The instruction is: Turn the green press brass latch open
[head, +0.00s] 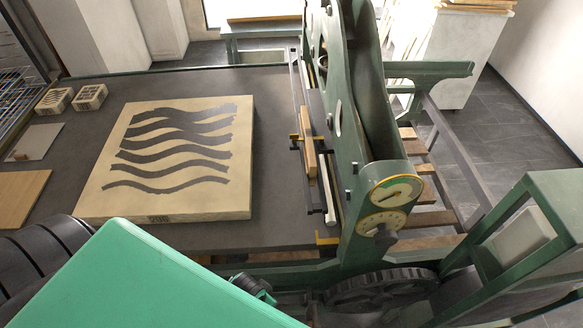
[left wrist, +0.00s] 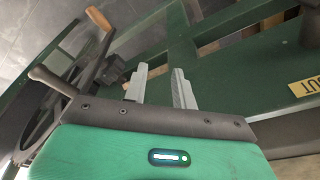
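The green press (head: 350,110) stands right of centre in the head view, with two round dials on its near end. A small brass-yellow piece (head: 327,238) sits at the foot of its frame; I cannot tell whether it is the latch. In the left wrist view, my left gripper (left wrist: 160,88) has its two grey fingers apart with nothing between them. Green press beams (left wrist: 215,60) lie beyond the fingers, and I cannot tell the gap to them. In the head view, teal and black parts of my own arm cover the lower left. My right gripper is not in view.
A pale stone (head: 180,155) with dark wavy bands lies on the dark press bed. A toothed gear (head: 380,288) sits below the dials. The wrist view shows a crank with a wooden handle (left wrist: 99,18) and a yellow plate (left wrist: 305,87) with partly readable lettering.

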